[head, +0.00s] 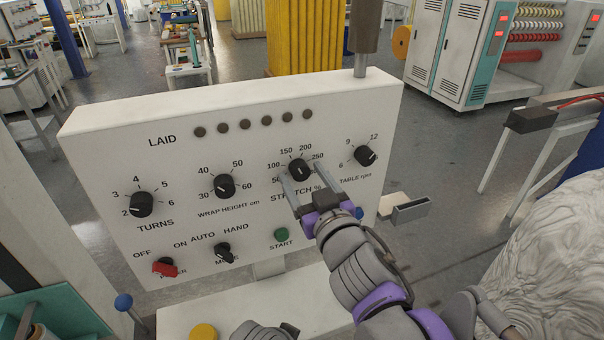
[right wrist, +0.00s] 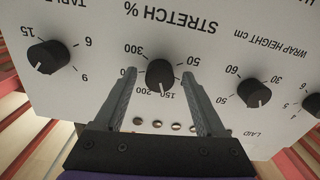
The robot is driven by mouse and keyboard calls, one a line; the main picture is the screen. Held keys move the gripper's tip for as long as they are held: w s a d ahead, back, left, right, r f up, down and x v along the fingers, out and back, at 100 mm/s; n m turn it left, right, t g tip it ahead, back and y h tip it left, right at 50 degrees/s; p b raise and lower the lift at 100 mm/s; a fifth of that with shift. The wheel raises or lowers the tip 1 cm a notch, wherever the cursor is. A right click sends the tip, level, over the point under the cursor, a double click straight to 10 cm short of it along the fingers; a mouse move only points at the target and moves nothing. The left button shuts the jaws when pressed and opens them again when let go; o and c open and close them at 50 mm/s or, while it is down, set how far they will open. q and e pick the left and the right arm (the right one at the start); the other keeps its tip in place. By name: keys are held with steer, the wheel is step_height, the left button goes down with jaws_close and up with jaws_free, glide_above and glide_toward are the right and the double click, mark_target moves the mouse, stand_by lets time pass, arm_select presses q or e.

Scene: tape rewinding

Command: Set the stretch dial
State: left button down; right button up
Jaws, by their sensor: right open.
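The stretch dial (head: 299,169) is a round black knob with a white mark on the upright white control panel (head: 105,130). My right gripper (head: 301,180) is open in front of the panel. In the right wrist view the fingertips (right wrist: 159,75) stand on either side of the stretch dial (right wrist: 160,72), with a visible gap on each side. There the dial's white mark points at about 150 to 200. In the head view the gripper hides part of the scale and the STRETCH lettering.
The table rpm dial (head: 365,155) is close on the right, the wrap height dial (head: 224,186) on the left. Below are the green start button (head: 281,235), mode switch (head: 223,252) and red power switch (head: 165,267). A large pale wrapped bulk (head: 555,240) stands at the right.

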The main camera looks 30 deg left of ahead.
steer(key=shift+d, duration=0.1)
jaws_close()
stand_by(0.3)
arm_select(q)
steer(key=shift+r, duration=0.15)
arm_select(e)
steer(key=shift+n, duration=0.3)
steer(key=n+p, duration=0.1)
steer(key=n, duration=0.2)
steer(key=shift+r+n, duration=0.1)
steer(key=shift+n, duration=0.3)
arm_select(q)
steer(key=r, duration=0.1)
steer(key=w+r+p, duration=0.1)
steer(key=r, duration=0.1)
steer(key=shift+w+r, duration=0.1)
steer(key=shift+r, duration=0.05)
arm_select(e)
steer(key=n, duration=0.4)
steer(key=shift+n, duration=0.4)
arm_select(q)
steer(key=shift+p, duration=0.3)
